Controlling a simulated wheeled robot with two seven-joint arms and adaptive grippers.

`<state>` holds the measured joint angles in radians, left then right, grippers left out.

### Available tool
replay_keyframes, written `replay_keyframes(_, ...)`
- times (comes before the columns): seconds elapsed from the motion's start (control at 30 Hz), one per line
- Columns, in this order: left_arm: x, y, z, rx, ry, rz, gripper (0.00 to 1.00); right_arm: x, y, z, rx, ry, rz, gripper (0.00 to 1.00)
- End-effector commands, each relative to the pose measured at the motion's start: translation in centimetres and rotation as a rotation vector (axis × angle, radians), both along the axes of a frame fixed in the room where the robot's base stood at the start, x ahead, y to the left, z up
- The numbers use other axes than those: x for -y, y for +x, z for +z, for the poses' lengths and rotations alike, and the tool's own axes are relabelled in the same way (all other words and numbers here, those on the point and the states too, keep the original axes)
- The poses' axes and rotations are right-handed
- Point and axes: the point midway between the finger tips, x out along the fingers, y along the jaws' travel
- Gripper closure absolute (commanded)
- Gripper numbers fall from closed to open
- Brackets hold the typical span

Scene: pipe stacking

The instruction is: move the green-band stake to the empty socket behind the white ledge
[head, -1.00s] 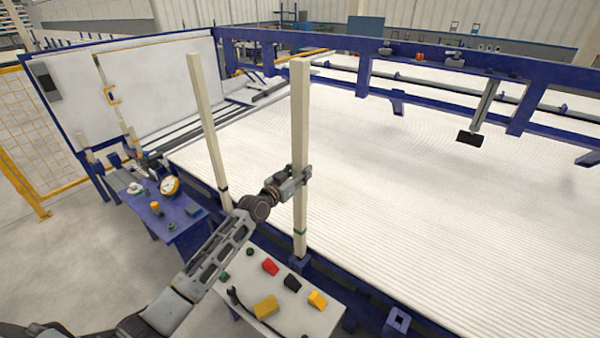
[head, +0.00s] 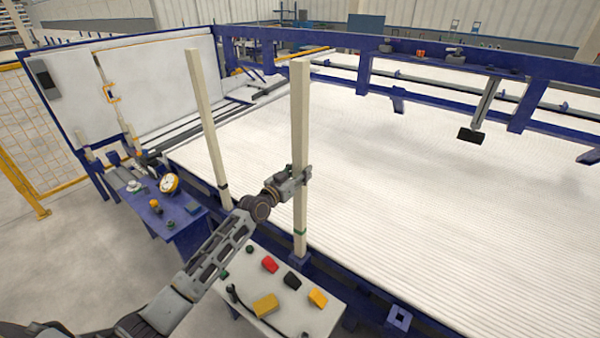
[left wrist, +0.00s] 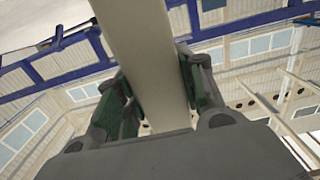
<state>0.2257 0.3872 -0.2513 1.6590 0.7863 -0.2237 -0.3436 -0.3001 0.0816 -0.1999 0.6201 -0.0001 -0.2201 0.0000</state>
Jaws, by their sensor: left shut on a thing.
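The green-band stake (head: 299,125) is a tall cream square post, standing upright with a green band near its lower end. Its foot is at a blue socket behind the white ledge; I cannot tell how deep it sits. My left gripper (head: 304,175) is shut on the stake around mid-height. In the left wrist view the stake (left wrist: 148,60) runs between both fingers of the left gripper (left wrist: 160,100). My right gripper is not in view.
A second cream stake (head: 208,125) with a dark band stands to the left. A blue side table (head: 180,222) holds a gauge. A wide white ribbed bed (head: 430,200) lies behind.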

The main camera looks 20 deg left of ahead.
Motion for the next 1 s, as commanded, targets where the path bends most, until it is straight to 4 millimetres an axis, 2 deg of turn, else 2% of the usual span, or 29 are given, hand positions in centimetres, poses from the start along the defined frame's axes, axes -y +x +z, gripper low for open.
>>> replay_keyframes(0.7, -0.02, 0.04, -0.25, 0.008, -0.002, 0.001, 1.0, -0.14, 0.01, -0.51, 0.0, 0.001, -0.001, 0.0)
replay_keyframes(0.73, -0.02, 0.04, -0.25, 0.007, -0.001, 0.001, 0.6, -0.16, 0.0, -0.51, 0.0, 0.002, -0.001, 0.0)
replay_keyframes(0.9, -0.01, 0.02, -0.38, 0.005, -0.001, 0.001, 0.38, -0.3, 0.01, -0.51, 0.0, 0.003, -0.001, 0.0)
replay_keyframes(1.0, -0.01, 0.01, -0.47, 0.004, 0.0, 0.0, 0.36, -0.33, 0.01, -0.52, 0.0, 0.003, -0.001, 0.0)
